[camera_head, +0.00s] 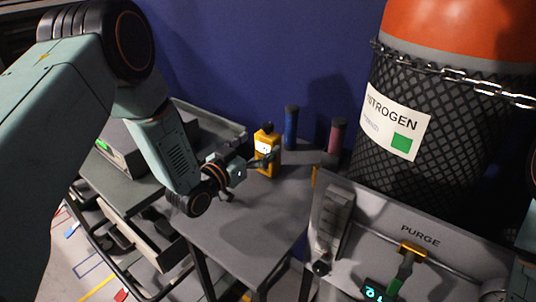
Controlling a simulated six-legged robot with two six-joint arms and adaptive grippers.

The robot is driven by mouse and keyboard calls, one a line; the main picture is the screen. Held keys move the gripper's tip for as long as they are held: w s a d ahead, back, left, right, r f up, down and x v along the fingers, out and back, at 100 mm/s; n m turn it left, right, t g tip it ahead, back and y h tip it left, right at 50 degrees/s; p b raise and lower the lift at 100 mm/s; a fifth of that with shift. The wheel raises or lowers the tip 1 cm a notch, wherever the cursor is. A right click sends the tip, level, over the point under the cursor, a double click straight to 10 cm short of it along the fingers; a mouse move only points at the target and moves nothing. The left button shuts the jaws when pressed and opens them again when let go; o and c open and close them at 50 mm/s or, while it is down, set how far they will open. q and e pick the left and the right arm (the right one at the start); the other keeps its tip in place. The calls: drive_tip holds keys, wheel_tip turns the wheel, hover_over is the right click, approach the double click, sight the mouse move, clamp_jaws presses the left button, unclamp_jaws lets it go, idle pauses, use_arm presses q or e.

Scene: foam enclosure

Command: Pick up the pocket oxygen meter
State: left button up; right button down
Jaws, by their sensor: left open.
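The pocket oxygen meter, as I take it, is the small yellow device (266,141) with a pale screen and a dark top. It stands upright at the back of the grey table (250,222). My left gripper (250,177) is open, in front of the meter and to its left. One dark finger overlaps the meter's lower front in the picture. I cannot tell whether it touches. The other finger hangs lower, over the table top. My right gripper is not in view.
A blue cylinder (291,128) and a dark red cylinder (337,138) stand right of the meter. A chained nitrogen tank (455,110) and a PURGE panel (440,255) are at the right. A grey cart (150,185) is left. The table's front is clear.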

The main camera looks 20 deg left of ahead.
use_arm(q)
drive_tip(key=shift+w+d+r, duration=0.1)
drive_tip(key=shift+w+d, duration=0.7)
drive_tip(key=shift+w, duration=0.3)
drive_tip(key=shift+w+d, duration=0.1)
drive_tip(key=shift+w, duration=0.45)
drive_tip(key=c, duration=1.5)
